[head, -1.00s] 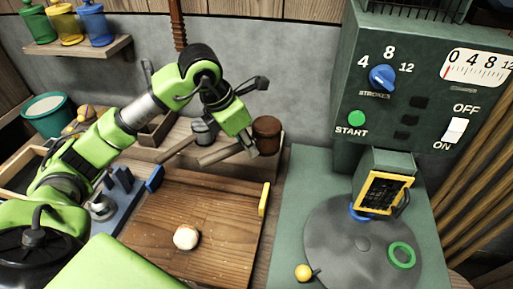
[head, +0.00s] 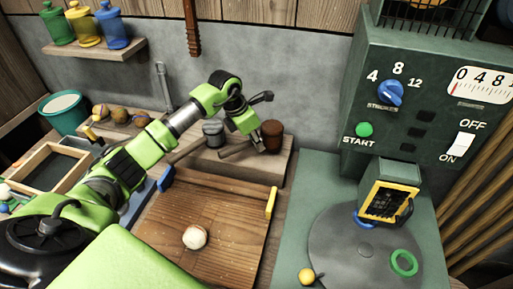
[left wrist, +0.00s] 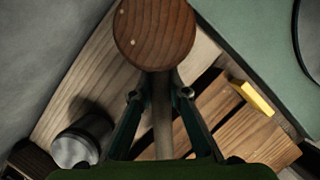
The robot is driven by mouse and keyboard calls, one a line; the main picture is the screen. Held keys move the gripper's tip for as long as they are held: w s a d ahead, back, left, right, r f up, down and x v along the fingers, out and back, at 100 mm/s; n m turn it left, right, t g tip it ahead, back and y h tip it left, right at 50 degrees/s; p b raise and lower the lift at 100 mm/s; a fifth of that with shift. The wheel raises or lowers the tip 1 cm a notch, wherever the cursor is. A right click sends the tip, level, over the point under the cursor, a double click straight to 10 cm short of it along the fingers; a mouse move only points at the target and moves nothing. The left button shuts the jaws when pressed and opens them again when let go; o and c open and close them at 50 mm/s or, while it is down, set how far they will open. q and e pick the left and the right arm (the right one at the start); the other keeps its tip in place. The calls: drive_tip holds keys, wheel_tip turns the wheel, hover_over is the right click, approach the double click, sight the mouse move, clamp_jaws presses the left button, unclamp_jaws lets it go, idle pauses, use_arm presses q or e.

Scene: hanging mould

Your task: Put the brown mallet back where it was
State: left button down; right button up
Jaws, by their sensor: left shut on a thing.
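The brown mallet has a dark reddish-brown head (head: 272,135) and a paler handle. It is at the right end of the pale wooden ledge (head: 285,165) along the back wall, handle pointing left. My left gripper (head: 257,142) is shut on the handle, close behind the head. The left wrist view shows the round mallet head (left wrist: 155,35) beyond my fingers (left wrist: 160,100), the handle running between them. Whether the mallet touches the ledge I cannot tell. A grey-headed mallet (head: 213,133) rests on the ledge to the left; its head also shows in the left wrist view (left wrist: 80,142). My right gripper is not visible.
A wooden board (head: 225,215) with a pale ball (head: 195,237) lies in front of the ledge. The green machine (head: 345,200) stands to the right with a round grey plate. A teal pot (head: 64,112) and open wooden tray (head: 40,155) are at left.

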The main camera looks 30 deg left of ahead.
sight(244, 143)
use_arm(q)
wheel_tip(244, 143, down, 2)
drive_tip(key=shift+f+p, duration=0.2)
drive_tip(key=shift+p, duration=0.25)
drive_tip(key=shift+f, duration=0.25)
drive_tip(key=c, duration=2)
unclamp_jaws()
drive_tip(key=shift+o, duration=0.2)
drive_tip(key=b+v, duration=0.1)
drive_tip(key=v, duration=1.1)
drive_tip(key=shift+s, duration=0.1)
